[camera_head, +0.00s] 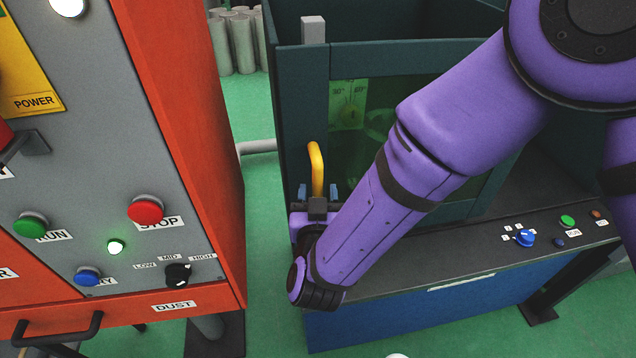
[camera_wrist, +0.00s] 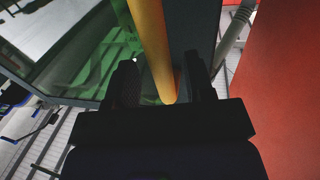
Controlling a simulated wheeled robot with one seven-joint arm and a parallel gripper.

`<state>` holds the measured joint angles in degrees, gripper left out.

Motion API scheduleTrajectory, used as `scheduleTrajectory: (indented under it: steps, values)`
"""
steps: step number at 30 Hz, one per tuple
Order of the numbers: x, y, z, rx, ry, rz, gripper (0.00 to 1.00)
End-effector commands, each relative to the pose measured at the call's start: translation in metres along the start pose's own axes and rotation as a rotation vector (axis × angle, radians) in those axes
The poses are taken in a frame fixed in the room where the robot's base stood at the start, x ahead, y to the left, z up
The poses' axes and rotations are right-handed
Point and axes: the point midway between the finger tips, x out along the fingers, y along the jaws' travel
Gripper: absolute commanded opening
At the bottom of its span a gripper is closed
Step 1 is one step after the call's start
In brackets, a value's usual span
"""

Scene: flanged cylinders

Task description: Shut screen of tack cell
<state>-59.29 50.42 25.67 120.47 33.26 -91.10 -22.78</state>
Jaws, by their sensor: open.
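The tack cell's screen (camera_head: 450,60) is a dark teal frame around a green tinted window (camera_head: 375,115). A yellow bar handle (camera_head: 317,170) stands upright near its left edge. My gripper (camera_head: 318,193) is at the lower part of this handle. In the wrist view, the fingers of my gripper (camera_wrist: 162,78) are open, one on each side of the yellow handle (camera_wrist: 150,45), with gaps visible. The teal frame (camera_wrist: 190,40) shows just behind it. My arm hides much of the window and the screen's right part, so I cannot tell how far the screen stands open.
The cell's dark ledge (camera_head: 440,245) carries a blue knob (camera_head: 525,238) and a green button (camera_head: 568,221). An orange-red cabinet (camera_head: 190,100) with a grey control panel stands close on the left. Green floor (camera_head: 265,220) shows in the narrow gap between. Grey cylinders (camera_head: 240,42) stand behind.

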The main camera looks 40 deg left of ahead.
Motion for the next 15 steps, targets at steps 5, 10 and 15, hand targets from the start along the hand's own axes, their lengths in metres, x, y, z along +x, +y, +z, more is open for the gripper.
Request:
scheduleTrajectory:
  steps: [5,10,15]
  values:
    - [-0.035,-0.001,0.0,-0.001,-0.001,-0.003,0.48]
    - [-0.059,-0.001,0.0,0.0,-0.001,-0.003,0.48]
    - [-0.07,-0.001,0.0,0.0,0.0,-0.001,0.48]
